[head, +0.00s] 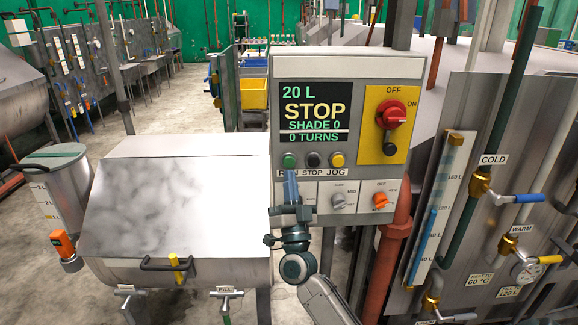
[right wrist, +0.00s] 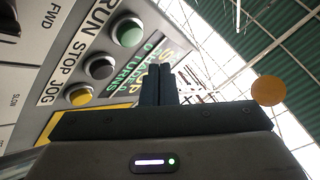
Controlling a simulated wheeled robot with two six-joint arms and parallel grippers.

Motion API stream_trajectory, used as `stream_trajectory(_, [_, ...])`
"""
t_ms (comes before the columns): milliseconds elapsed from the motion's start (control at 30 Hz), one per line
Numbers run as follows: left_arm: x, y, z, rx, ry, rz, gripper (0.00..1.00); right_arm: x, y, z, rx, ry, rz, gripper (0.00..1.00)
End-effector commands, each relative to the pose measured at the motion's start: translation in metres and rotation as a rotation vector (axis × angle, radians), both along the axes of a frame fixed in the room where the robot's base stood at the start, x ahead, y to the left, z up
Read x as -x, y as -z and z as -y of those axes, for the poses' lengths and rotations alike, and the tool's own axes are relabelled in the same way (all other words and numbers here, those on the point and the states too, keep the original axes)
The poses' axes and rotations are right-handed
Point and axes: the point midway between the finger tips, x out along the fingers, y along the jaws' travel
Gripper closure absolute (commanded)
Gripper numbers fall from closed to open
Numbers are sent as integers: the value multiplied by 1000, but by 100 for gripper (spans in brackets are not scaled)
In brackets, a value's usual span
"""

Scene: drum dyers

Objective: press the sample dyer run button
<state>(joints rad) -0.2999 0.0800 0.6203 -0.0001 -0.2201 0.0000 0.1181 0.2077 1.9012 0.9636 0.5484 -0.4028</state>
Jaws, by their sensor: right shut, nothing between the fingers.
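The sample dyer's control box (head: 346,75) stands in the middle of the head view. Its display (head: 316,112) reads 20 L, STOP, SHADE 0, 0 TURNS. Below it sit the green run button (head: 289,160), the black stop button (head: 313,160) and the yellow jog button (head: 337,160). My right gripper (head: 290,174) is shut and empty, its tips just below the run button in the picture and covering part of the RUN label. In the right wrist view the fingers (right wrist: 156,75) appear to the right of the run button (right wrist: 128,31); contact cannot be told. My left gripper is out of view.
A red rotary switch (head: 391,114) on a yellow plate and two small knobs share the panel. The steel dyer drum (head: 180,205) stands left of it. Pipes and valves (head: 500,200) crowd the right. Open floor shows at the back left.

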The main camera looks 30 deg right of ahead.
Motion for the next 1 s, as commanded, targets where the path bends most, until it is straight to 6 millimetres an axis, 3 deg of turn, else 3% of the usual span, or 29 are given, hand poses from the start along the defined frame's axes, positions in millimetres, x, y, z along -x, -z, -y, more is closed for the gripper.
stream_trajectory(300, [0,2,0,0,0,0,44,-23,0,14,1,1,0,100])
stream_trajectory(1000, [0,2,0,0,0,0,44,-25,0,15,1,1,0,100])
